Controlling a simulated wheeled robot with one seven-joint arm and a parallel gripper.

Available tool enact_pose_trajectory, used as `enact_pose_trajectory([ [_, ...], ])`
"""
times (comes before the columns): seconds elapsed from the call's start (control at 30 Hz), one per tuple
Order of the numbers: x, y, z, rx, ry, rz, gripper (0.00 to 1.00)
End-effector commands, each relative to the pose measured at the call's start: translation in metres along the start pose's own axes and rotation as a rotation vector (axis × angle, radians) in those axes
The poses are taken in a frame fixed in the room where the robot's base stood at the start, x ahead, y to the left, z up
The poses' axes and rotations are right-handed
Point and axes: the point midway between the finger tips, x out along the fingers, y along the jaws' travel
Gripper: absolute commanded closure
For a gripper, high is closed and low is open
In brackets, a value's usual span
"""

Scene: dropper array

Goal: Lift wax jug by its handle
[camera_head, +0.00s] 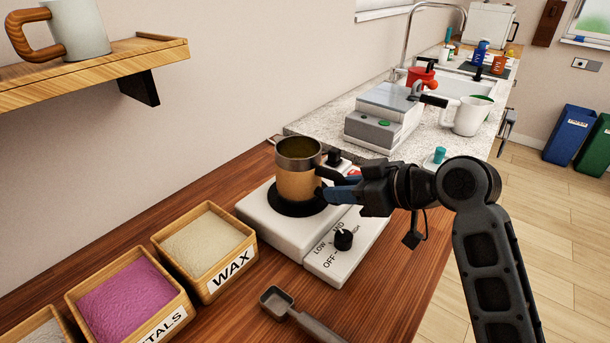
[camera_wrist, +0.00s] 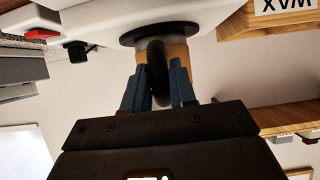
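The wax jug (camera_head: 296,184), tan with a dark metal rim, stands upright on the black round burner (camera_head: 290,203) of a white hot plate. My gripper (camera_head: 338,190) is at the jug's right side, by its handle. In the wrist view, which is upside down, the dark handle (camera_wrist: 157,70) lies between the two blue fingers of my gripper (camera_wrist: 160,85), with one finger on each side. The fingers are very close to the handle, but whether they press on it is unclear. In the head view the fingers hide most of the handle.
The hot plate's dial (camera_head: 343,239) is just in front of my gripper. A wax box (camera_head: 208,268), a box of purple petals (camera_head: 136,306) and a scoop (camera_head: 290,309) lie in front. A shelf (camera_head: 100,70) with a mug juts out upper left. A grey device (camera_head: 385,118) stands behind.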

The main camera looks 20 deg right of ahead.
Motion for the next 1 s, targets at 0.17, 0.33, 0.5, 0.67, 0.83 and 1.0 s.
enact_pose_trajectory([
  [0.17, 0.0, 0.0, 0.0, 0.0, 0.0, 0.0, 0.96],
  [0.33, 0.0, 0.0, 0.0, 0.0, 0.0, 0.0, 1.0],
  [0.5, -0.001, 0.0, -0.002, -0.001, 0.002, 0.001, 1.0],
  [0.67, -0.004, 0.0, -0.007, -0.001, 0.003, 0.001, 1.0],
  [0.83, -0.007, 0.0, -0.013, -0.001, 0.003, 0.001, 1.0],
  [1.0, -0.011, 0.001, -0.019, -0.001, 0.003, 0.002, 1.0],
])
